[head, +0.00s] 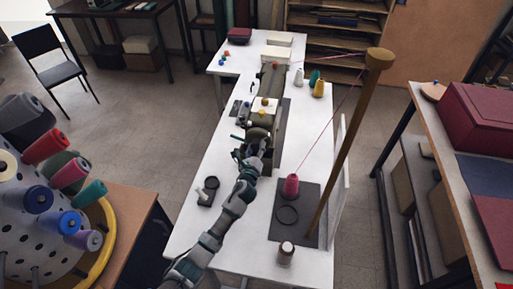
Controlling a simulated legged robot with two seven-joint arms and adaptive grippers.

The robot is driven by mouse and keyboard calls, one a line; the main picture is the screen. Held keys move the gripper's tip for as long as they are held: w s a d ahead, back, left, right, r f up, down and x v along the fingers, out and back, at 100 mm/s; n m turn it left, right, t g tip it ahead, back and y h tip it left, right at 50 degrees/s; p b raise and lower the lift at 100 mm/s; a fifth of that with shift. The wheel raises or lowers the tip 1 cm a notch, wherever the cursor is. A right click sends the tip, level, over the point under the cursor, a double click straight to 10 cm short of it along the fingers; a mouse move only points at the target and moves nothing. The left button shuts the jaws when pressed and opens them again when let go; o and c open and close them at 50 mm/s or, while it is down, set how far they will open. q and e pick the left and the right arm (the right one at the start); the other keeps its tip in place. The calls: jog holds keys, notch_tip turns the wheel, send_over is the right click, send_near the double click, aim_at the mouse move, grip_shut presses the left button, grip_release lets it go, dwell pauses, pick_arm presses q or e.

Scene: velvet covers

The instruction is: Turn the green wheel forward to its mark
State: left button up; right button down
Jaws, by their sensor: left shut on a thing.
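The sewing machine (271,81) stands lengthwise on the white table, its near end toward me. My left arm reaches up from the bottom of the view to that near end. My left gripper (260,146) is shut there, at the wheel (256,133), which looks dark and round at this size. The fingers and wrist cover part of the wheel, so its green colour and its mark cannot be made out. A small green piece shows just left of the wheel. My right gripper is not in view.
A pink thread cone (291,186) stands on a dark base plate (308,226) with a tall wooden post (346,145), right of my arm. A small spool (286,253) stands nearer. A black small item (208,190) lies left of my arm. Several cones stand farther back.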

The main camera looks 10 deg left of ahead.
pick_arm(q)
jog(key=n, duration=0.4)
jog(key=shift+f+n, duration=0.1)
jog(key=shift+n, duration=0.2)
jog(key=n, duration=0.4)
jog(key=shift+n, duration=0.3)
jog(key=n, duration=0.5)
jog(key=shift+f, duration=0.1)
jog(key=shift+f+n, duration=0.1)
jog(key=shift+n, duration=1.2)
jog(key=shift+f+n, duration=0.1)
jog(key=shift+n, duration=0.2)
jog(key=o, duration=1.2)
jog(key=shift+c, duration=0.2)
jog(key=s, duration=1.2)
